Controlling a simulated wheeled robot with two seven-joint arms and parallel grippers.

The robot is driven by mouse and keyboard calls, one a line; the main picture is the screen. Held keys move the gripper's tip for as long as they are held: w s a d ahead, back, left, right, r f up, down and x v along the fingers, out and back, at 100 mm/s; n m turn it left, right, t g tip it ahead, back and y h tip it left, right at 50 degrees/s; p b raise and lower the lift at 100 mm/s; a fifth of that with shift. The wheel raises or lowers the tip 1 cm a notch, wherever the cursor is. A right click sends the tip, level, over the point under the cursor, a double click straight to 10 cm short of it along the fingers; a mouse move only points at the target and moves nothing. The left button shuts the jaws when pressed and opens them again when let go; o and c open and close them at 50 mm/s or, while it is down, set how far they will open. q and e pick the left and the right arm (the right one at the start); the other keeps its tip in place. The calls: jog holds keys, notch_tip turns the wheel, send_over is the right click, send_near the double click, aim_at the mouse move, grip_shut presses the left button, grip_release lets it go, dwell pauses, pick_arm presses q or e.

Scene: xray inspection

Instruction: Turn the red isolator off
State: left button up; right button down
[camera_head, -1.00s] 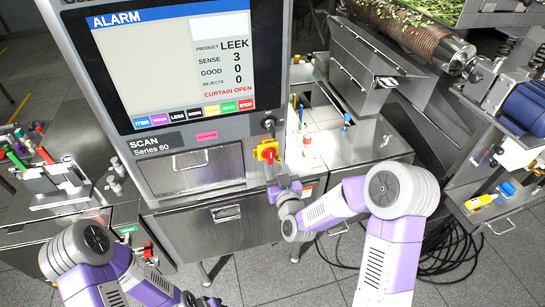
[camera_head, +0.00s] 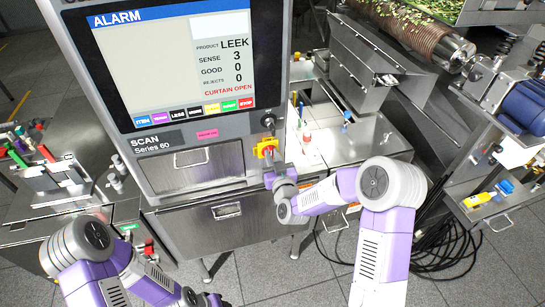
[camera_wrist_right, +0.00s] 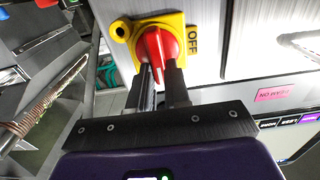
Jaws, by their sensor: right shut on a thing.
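The red isolator knob (camera_wrist_right: 155,50) sits on a yellow plate (camera_wrist_right: 182,24) with the word OFF beside it in the right wrist view. The yellow plate also shows in the head view (camera_head: 262,151), below the screen on the machine's front. My right gripper (camera_wrist_right: 163,82) is shut on the red knob, one finger on each side. The knob's grip is tilted in the wrist view. In the head view my right gripper (camera_head: 270,176) is just below the plate and hides part of the knob. My left arm runs to the bottom edge, where its gripper is too unclear to read.
A dark key switch (camera_head: 268,121) is just above the isolator. A steel drawer (camera_head: 227,211) is below and left. A bench with small bottles (camera_head: 307,138) stands to the right. Colored buttons (camera_head: 195,115) line the screen's lower edge. A pink label (camera_wrist_right: 273,93) is on the panel.

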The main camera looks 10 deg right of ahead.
jog(key=n+b, duration=0.3)
jog(key=n, duration=0.3)
jog(key=a+f+n+b, duration=0.1)
jog(key=n+b, duration=0.3)
jog(key=n, duration=0.2)
jog(key=n+b, duration=0.3)
jog(key=n, duration=0.2)
jog(key=shift+a+f+n+b, duration=0.25)
jog(key=shift+a+n+b, duration=0.05)
jog(key=shift+n+b, duration=0.1)
dwell(0.7)
jog(key=c, duration=1.1)
grip_release()
jog(key=shift+s, duration=0.1)
jog(key=s, duration=0.7)
jog(key=shift+s+d, duration=0.15)
jog(key=shift+s, duration=0.1)
